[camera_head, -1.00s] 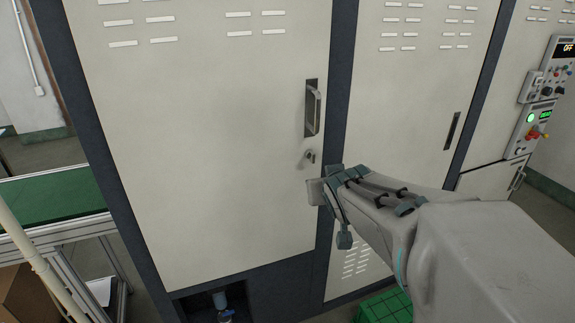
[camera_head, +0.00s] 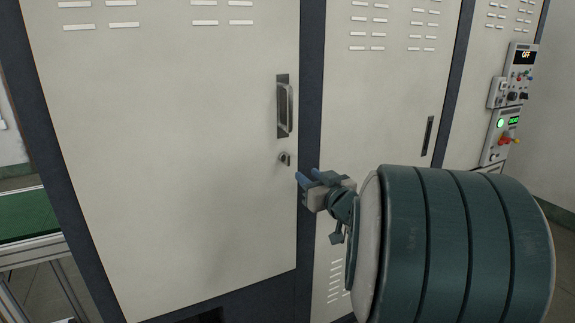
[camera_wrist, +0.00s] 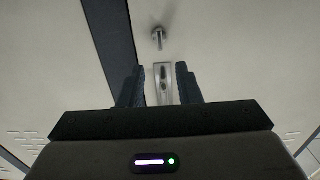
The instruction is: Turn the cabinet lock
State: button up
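The cabinet lock (camera_head: 285,158) is a small metal knob or key on the cream cabinet door (camera_head: 190,150), just below the door handle (camera_head: 285,106). My gripper (camera_head: 308,178) is to the right of the lock and slightly lower in the head view, apart from it. In the wrist view, my gripper's two dark fingers (camera_wrist: 160,86) stand apart with a gap between them. The lock (camera_wrist: 158,38) shows beyond the fingertips, and the handle (camera_wrist: 163,84) appears in line with the gap. Nothing is visibly held.
A dark frame post (camera_head: 311,100) separates this door from a second cabinet door (camera_head: 385,100) on the right. A control panel (camera_head: 508,100) with lights and buttons is at the far right. A green-topped bench (camera_head: 28,212) stands at the left. The space before the door is clear.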

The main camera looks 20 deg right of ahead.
aim_at(289, 160)
jog(key=w, duration=1)
jog(key=shift+w+a, duration=0.2)
grip_shut()
